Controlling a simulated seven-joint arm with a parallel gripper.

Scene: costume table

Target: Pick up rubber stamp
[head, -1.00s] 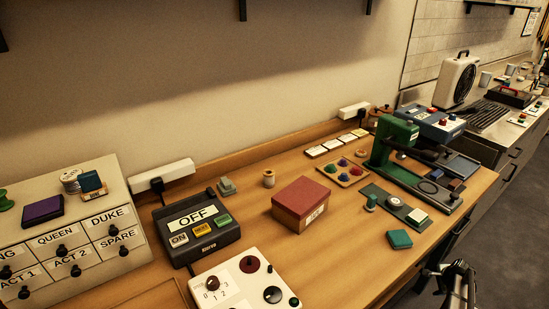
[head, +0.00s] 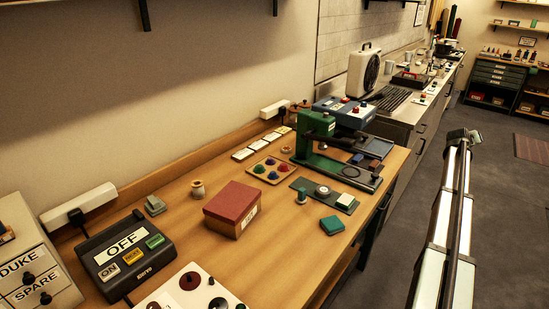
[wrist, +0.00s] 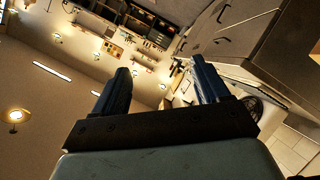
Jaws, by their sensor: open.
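No thing in view is clearly marked as the rubber stamp. A small tan knob-shaped piece (head: 197,188) stands upright on the wooden table, left of the red box. A small green upright piece (head: 302,196) stands on the dark strip beside a round disc and a white pad. I cannot tell whether either is the stamp. My gripper (wrist: 160,75) shows in the wrist view, open and with nothing between its two dark fingers. It points away from the table items, toward far shelves and the room. In the head view my arm is off the table's right side.
A red box (head: 231,209), a tray of coloured domes (head: 270,170), a green press (head: 322,150) and a teal block (head: 332,225) share the table (head: 275,245). The black OFF console (head: 125,253) is at left. Open floor (head: 500,240) lies right of the table.

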